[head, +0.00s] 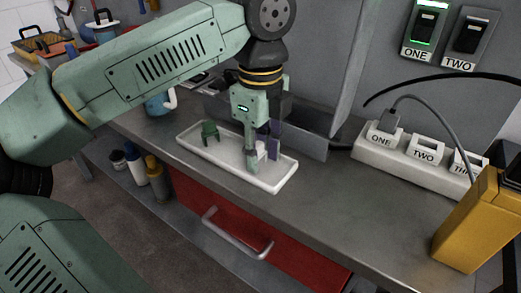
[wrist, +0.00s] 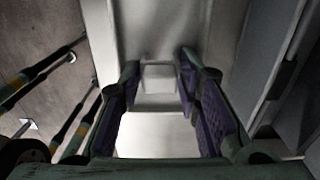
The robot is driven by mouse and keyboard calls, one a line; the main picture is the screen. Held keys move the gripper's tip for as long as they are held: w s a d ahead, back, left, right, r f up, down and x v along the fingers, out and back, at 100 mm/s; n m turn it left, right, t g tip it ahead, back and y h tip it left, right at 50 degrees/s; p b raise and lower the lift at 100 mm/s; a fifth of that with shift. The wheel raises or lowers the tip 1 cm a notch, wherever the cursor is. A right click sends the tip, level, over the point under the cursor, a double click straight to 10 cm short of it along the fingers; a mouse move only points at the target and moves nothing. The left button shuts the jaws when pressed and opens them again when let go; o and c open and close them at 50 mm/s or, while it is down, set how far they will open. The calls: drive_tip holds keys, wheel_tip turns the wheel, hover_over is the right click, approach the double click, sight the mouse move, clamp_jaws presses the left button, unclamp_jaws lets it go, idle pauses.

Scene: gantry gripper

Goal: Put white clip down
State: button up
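The white clip (head: 261,148) is between the fingers of my gripper (head: 263,154), low over the right part of the white tray (head: 226,158). In the wrist view the white clip (wrist: 159,78) spans the gap between the purple-padded fingertips of my gripper (wrist: 160,76), which meet its two sides. I cannot tell whether its underside touches the tray. A green clip (head: 210,132) stands in the left part of the tray, apart from my gripper.
A grey upright panel (head: 308,142) stands close behind the tray's right end. A white power strip (head: 410,153) and a yellow device (head: 478,222) are at the right. A blue mug (head: 157,105) is behind the tray. The bench in front-right of the tray is clear.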

sight(261, 146)
drive_tip(key=o, duration=0.3)
drive_tip(key=shift+o, duration=0.2)
drive_tip(key=shift+r, duration=0.1)
wheel_tip(261, 146, up, 12)
drive_tip(key=shift+r, duration=0.15)
drive_tip(key=shift+c, duration=0.4)
idle(1.1)
